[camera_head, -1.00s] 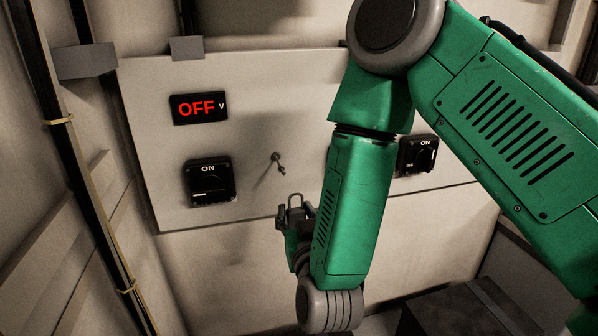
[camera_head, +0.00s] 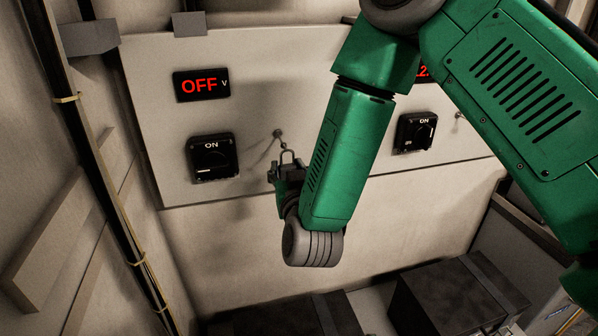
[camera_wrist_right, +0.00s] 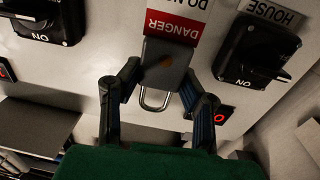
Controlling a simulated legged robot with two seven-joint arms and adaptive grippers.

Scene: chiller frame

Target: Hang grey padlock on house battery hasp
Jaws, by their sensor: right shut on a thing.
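The grey padlock (camera_wrist_right: 165,65) is between the fingers of my right gripper (camera_wrist_right: 168,85) in the right wrist view, its shackle pointing down in that picture. In the head view its shackle (camera_head: 287,155) stands up above my right gripper (camera_head: 287,174), which is shut on the padlock. The hasp (camera_head: 279,134) sticks out of the panel right of the left ON switch (camera_head: 212,157). The shackle appears just below the hasp's end; I cannot tell whether they touch. A HOUSE label (camera_wrist_right: 270,12) and its switch (camera_wrist_right: 257,48) show in the right wrist view. My left gripper is out of view.
A red and white DANGER tag (camera_wrist_right: 175,25) shows beside the padlock body. A display (camera_head: 201,85) reads OFF. A second ON switch (camera_head: 415,132) and another hasp (camera_head: 459,115) are farther right, beyond my right arm. Dark boxes (camera_head: 455,297) stand below the panel.

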